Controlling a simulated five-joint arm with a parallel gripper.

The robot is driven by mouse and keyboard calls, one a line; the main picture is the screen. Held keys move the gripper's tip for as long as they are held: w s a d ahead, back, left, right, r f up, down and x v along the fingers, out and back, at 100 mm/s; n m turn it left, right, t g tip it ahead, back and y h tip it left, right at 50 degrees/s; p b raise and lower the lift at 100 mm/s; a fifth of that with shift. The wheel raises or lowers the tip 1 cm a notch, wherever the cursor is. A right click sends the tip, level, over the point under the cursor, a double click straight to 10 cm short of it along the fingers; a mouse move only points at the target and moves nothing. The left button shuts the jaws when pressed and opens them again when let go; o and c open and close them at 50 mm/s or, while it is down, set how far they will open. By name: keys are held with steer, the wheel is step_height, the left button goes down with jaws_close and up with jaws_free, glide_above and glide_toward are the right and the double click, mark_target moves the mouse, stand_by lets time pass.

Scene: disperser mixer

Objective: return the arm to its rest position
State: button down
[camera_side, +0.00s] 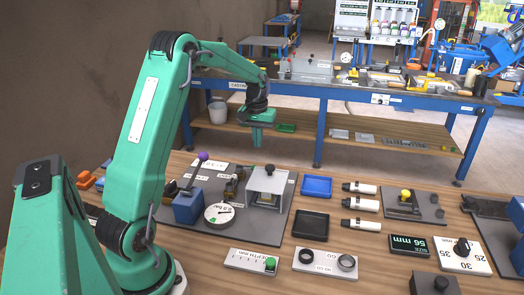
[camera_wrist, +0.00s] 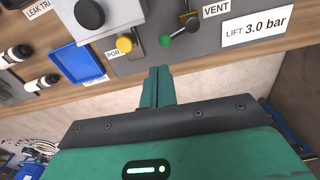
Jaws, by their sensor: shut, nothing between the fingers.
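My green arm reaches up and over the wooden table in the side view. My gripper (camera_side: 262,135) hangs above the far side of the table, pointing down, clear of the things below. In the wrist view my gripper (camera_wrist: 160,72) shows its green fingers together, with nothing between them. The fingertips point toward the mixer station, with its yellow knob (camera_wrist: 125,44) and green knob (camera_wrist: 165,40) beyond them. The fingers appear apart from both knobs.
A grey mixer panel (camera_side: 262,222) carries a metal housing (camera_side: 267,185), a round gauge (camera_side: 219,213) and a purple-knobbed lever (camera_side: 203,156). A blue tray (camera_side: 317,186) and a black tray (camera_side: 311,225) lie to its right. A blue workbench (camera_side: 350,95) stands behind.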

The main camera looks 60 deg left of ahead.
steer(key=s+d+r+m+t, duration=0.1)
steer(key=s+d+r+m, duration=0.1)
steer(key=s+d+r, duration=0.35)
steer(key=s+d+r+m+t, duration=0.1)
steer(key=s+d+r+m, duration=0.1)
steer(key=d+r, duration=0.65)
steer(key=s+d+f+m+t, duration=0.2)
steer(key=s+d+m+t, duration=0.1)
steer(key=s+d, duration=0.9)
steer(key=shift+s+d+f+m, duration=0.2)
steer(key=shift+s+d+m, duration=0.2)
steer(key=shift+s+m, duration=0.45)
